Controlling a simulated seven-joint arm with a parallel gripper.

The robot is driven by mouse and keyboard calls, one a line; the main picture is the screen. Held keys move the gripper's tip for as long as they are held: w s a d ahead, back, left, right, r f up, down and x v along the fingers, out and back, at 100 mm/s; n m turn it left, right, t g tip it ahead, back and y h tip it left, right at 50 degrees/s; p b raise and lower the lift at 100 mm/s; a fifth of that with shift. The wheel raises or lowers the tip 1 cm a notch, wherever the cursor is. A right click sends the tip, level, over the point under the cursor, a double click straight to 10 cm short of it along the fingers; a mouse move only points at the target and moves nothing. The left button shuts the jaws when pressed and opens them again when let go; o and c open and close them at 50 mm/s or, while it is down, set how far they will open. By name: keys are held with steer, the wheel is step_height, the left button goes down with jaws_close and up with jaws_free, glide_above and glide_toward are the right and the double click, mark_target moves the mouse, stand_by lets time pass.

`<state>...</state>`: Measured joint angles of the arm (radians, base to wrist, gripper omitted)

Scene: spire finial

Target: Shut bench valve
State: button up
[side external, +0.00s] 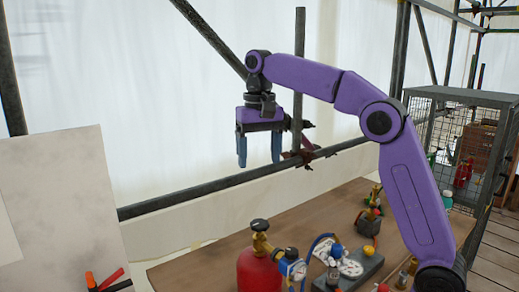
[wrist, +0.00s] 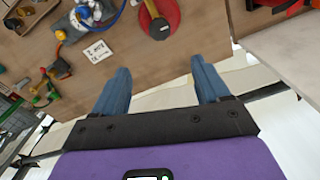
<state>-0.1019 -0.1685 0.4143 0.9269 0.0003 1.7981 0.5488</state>
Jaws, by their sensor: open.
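My gripper (side external: 259,163) is open and empty, raised above the bench with its two blue fingers pointing down. In the wrist view, my gripper (wrist: 160,70) has nothing between its fingers. A red cylinder (side external: 257,272) with a brass valve and dark knob (side external: 259,227) stands at the bench's near side, well below the gripper. The cylinder (wrist: 172,12) and knob (wrist: 159,29) also show at the top of the wrist view, ahead of the fingertips. A blue-and-metal fitting (side external: 291,267) sits beside the cylinder. Which fitting is the bench valve I cannot tell.
The wooden bench (side external: 205,270) holds a grey block (side external: 362,272) with a pale cloth-like item, a blue hose and several small fittings. A white card (wrist: 97,51) lies on it. Scaffold poles (side external: 299,80) stand behind the gripper. A wire cage (side external: 462,100) is at right.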

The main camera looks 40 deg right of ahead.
steer(key=shift+r, duration=0.5)
steer(key=s+a+f+n, duration=0.1)
steer(key=s+f+n, duration=0.3)
steer(key=s, duration=0.4)
steer(key=s+a+f+n, duration=0.2)
steer(key=s+f+n, duration=0.25)
steer(key=s, duration=0.25)
steer(key=s+d+f+n, duration=0.3)
steer(key=s+d+f, duration=0.2)
steer(key=s, duration=0.5)
steer(key=s+d+f+n, duration=0.4)
steer(key=s+f, duration=0.3)
steer(key=s, duration=0.3)
steer(key=shift+s+d, duration=0.15)
steer(key=shift+d, duration=0.2)
